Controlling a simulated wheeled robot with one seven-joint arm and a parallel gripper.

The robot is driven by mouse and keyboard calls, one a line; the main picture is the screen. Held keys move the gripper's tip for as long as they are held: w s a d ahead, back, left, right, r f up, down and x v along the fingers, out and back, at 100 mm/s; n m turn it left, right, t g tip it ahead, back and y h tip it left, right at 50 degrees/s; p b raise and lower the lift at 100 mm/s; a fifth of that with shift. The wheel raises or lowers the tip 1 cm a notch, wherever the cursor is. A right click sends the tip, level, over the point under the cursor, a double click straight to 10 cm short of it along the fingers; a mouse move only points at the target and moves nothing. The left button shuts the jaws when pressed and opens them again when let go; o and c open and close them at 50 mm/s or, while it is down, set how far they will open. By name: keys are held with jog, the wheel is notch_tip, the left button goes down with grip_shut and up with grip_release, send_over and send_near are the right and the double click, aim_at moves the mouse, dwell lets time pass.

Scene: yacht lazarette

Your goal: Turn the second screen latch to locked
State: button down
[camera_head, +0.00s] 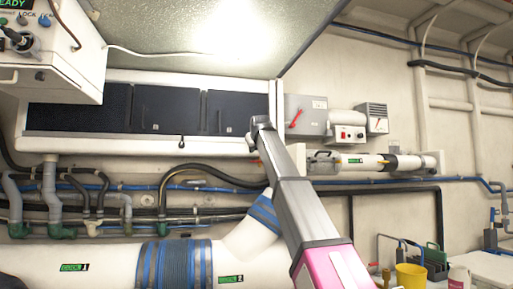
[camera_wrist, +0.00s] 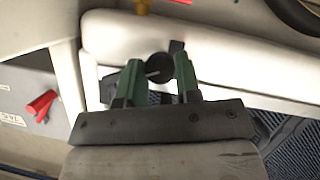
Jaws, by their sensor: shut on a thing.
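A dark round latch knob (camera_wrist: 157,66) with a pale line across its face sits on a white frame bar in the wrist view. My gripper (camera_wrist: 160,80) has its two green fingers on either side of this knob and is shut on it. In the head view my gripper (camera_head: 259,133) is at the right end of the white frame (camera_head: 120,146) that holds the dark screen panels (camera_head: 166,110), and it hides the held latch there. Another small dark latch (camera_head: 181,143) hangs at the frame's lower edge, further left.
A grey box (camera_head: 305,108) with a red lever (camera_head: 296,116) is close to the right of my gripper; the lever also shows in the wrist view (camera_wrist: 40,105). Pipes and hoses (camera_head: 210,178) run below the frame. A white equipment box (camera_head: 50,50) hangs at upper left.

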jog(key=n+t+h, duration=0.1)
jog(key=n, duration=0.2)
jog(key=n+t+h, duration=0.1)
jog(key=n, duration=0.2)
jog(key=n+t+h, duration=0.1)
jog(key=n, duration=0.2)
jog(key=shift+s+a+f+t+h, duration=0.1)
jog(key=shift+a+f+t+h, duration=0.1)
jog(key=shift+f+t+h, duration=0.15)
jog(key=shift+r, duration=0.1)
dwell(0.4)
jog(key=c, duration=0.8)
grip_release()
jog(key=shift+s, duration=0.1)
jog(key=s, duration=0.7)
jog(key=s+a, duration=0.1)
jog(key=s, duration=0.2)
jog(key=shift+s+r, duration=0.25)
jog(key=shift+r, duration=0.1)
